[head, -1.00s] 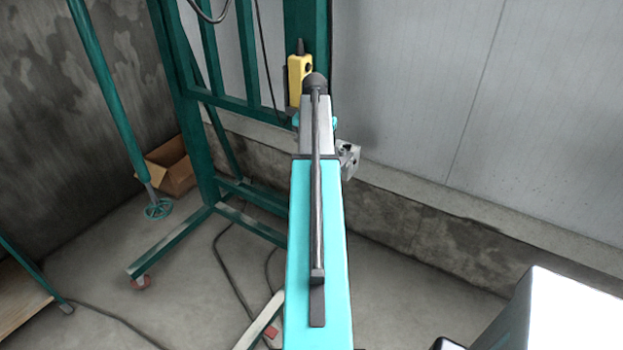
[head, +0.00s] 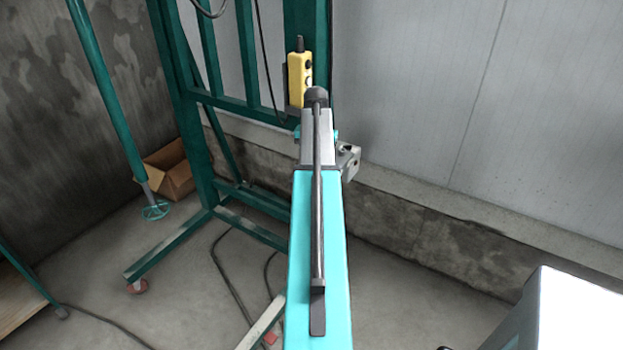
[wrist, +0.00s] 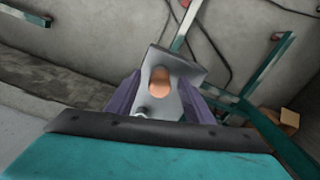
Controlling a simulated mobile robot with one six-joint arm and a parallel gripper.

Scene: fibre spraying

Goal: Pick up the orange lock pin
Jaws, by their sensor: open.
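The orange lock pin (wrist: 160,81) shows in the wrist view as a rounded orange end, seen against a grey metal piece (wrist: 166,60). My gripper (wrist: 160,100) is open. Its purple fingers show at the left and right of the grey piece, with the pin between them in the picture. I cannot tell whether the fingers touch anything. In the head view, my arm covers the middle, and neither the pin nor the fingers can be made out there.
A green steel frame (head: 192,130) stands behind my arm, with a yellow control pendant (head: 299,78) on it. A cardboard box (head: 170,170) sits at the left wall. Dark cables (head: 230,285) lie on the floor. A white-topped block (head: 575,315) is at the lower right.

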